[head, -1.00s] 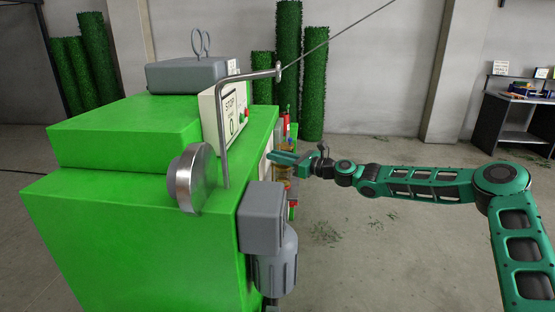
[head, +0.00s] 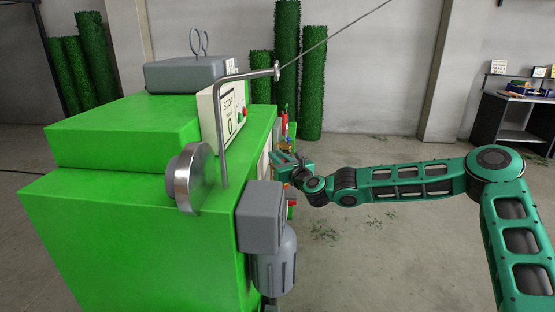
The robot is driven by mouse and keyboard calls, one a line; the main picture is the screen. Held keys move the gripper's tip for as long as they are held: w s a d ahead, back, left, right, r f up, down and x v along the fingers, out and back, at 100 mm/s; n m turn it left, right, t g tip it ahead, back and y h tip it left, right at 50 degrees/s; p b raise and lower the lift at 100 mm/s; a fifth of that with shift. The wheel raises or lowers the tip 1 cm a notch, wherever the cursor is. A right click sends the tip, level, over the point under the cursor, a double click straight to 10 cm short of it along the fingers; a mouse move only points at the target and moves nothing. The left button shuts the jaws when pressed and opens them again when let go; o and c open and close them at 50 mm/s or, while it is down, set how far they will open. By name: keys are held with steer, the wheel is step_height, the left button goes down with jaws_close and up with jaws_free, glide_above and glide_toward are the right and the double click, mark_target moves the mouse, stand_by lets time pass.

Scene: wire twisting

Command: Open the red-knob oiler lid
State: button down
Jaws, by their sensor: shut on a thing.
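The red and amber oiler parts (head: 285,142) show only as small pieces along the right side of the green machine (head: 130,240), partly behind its edge and my gripper. A thin red upright part (head: 284,118) stands above the amber one. My gripper (head: 276,160) reaches in from the right, close against that side, below the red part. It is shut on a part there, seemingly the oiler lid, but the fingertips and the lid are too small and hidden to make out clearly. How far the lid stands open cannot be told.
A grey filter housing (head: 265,225) sticks out from the machine in front of my gripper. A bent metal rod (head: 221,130) rises above, with a wire running off its tip. Another red part (head: 291,212) sits lower.

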steer(key=shift+s+a+r+m+t+h, duration=0.15)
steer(key=shift+m+t+h, duration=0.25)
steer(key=shift+m+h, duration=0.3)
steer(key=shift+h, duration=0.6)
steer(key=c, duration=1.7)
jaws_free()
steer(key=shift+o, duration=0.2)
steer(key=shift+y, duration=0.3)
